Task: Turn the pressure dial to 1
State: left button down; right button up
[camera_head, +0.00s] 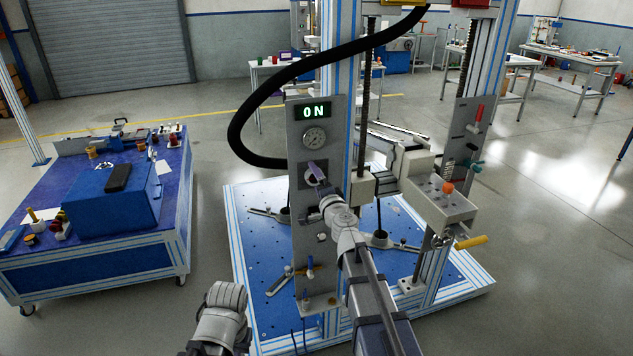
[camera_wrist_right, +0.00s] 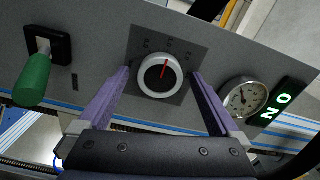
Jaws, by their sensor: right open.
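The pressure dial (camera_wrist_right: 160,76) is a black knob with a white ring and a red pointer line, on a dark square plate of the grey panel. The pointer leans slightly right of straight up in the right wrist view, roughly toward the middle of several small labels, too small to read surely. My right gripper (camera_wrist_right: 159,73) is open, with one purple finger on each side of the dial; contact is not evident. In the head view, my right gripper (camera_head: 317,172) is at the panel and partly covers the dial. My left gripper is not visible; only part of that arm shows.
A round gauge (camera_wrist_right: 243,97) and a lit ON display (camera_head: 313,110) are on the same panel. A green handle (camera_wrist_right: 34,78) sticks out beside the dial. A black hose (camera_head: 240,135) curves around the panel. A blue table (camera_head: 100,250) stands at left.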

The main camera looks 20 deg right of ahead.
jog(key=s, duration=0.7)
jog(key=shift+s+d, duration=0.15)
jog(key=shift+s, duration=0.25)
